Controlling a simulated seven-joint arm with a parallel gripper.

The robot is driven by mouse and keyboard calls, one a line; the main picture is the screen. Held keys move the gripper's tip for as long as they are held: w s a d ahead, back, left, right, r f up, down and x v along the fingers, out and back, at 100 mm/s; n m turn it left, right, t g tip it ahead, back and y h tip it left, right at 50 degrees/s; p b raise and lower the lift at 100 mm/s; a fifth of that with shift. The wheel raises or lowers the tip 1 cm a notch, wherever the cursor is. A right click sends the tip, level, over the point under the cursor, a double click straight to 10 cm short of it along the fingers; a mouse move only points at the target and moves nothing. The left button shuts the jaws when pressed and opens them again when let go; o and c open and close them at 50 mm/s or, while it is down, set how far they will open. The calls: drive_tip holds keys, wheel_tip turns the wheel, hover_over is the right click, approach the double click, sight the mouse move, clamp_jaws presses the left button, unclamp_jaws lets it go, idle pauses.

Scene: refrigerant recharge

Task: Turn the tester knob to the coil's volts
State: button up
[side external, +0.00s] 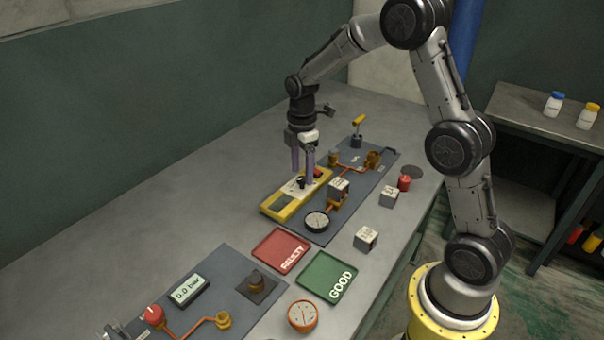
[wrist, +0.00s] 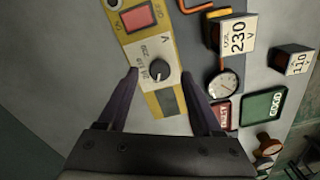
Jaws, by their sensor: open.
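The yellow tester (side external: 270,209) lies on the bench; in the wrist view its yellow case (wrist: 133,49) carries a white dial plate. The round black knob (wrist: 159,70) sits on that plate with small printed numbers beside it, too small to read surely. My gripper (wrist: 160,74) is open, its two purple fingers on either side of the knob with gaps. In the side view my gripper (side external: 302,177) points down over the tester and partly hides the knob. A coil (wrist: 238,36) labelled 230 V stands beside the tester; another coil (wrist: 293,60) appears labelled 110.
A round gauge (side external: 316,221) and orange pipes are beside the tester. The red FAULTY tray (side external: 271,238) and green GOOD tray (side external: 315,264) lie nearer the camera. Loose coil blocks (side external: 366,238) stand to the right. The bench left of the tester is clear.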

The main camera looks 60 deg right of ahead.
drive_tip(key=shift+f, duration=0.85)
drive_tip(key=shift+c, duration=0.2)
clamp_jaws()
